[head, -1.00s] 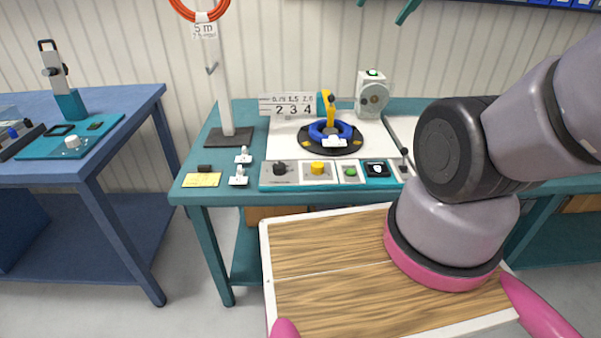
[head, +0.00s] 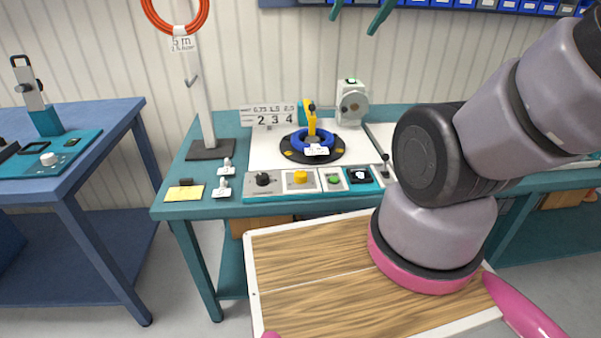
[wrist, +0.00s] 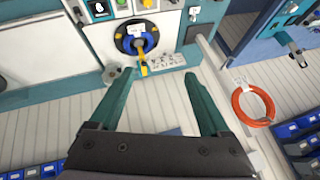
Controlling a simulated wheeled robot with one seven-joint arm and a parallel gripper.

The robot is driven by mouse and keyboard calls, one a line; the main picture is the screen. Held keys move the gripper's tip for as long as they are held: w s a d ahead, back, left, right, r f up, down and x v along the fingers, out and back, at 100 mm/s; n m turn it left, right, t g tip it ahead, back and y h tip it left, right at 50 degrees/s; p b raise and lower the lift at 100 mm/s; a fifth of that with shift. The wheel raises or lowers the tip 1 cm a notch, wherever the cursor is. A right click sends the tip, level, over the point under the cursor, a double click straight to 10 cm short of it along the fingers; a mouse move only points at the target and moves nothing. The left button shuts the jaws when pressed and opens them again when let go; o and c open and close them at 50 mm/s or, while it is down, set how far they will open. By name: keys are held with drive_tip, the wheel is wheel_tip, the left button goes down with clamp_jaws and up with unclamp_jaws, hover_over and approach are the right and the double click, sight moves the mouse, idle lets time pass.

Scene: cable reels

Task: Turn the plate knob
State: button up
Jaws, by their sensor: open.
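The workbench panel carries a black knob (head: 263,179) on a grey plate with small markings and a yellow knob (head: 300,177) on a white plate to its right. I cannot tell for sure which one is the plate knob. The yellow knob also shows at the top edge of the wrist view (wrist: 147,3). My gripper (head: 352,24) hangs at the top of the head view, its teal fingers above and behind the bench. In the wrist view my gripper (wrist: 161,75) is open and empty, apart from the panel.
A blue reel (head: 312,138) with a yellow arm sits on a black turntable (head: 335,153) behind the panel. A post with an orange cable coil (head: 203,12) stands at left. A lever (head: 386,163) rises right of the panel. White clips (head: 223,188) lie left of it.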

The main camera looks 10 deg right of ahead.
drive_tip(key=w+f+n+g, duration=0.2)
drive_tip(key=w+f+n, duration=0.3)
drive_tip(key=w, duration=0.2)
drive_tip(key=n+g+h, duration=0.2)
drive_tip(key=n+g, duration=0.3)
drive_tip(key=n, duration=1)
hover_over(300, 173)
wheel_tip(300, 173, down, 30)
wheel_tip(300, 173, down, 11)
drive_tip(key=shift+r, duration=0.1)
clamp_jaws()
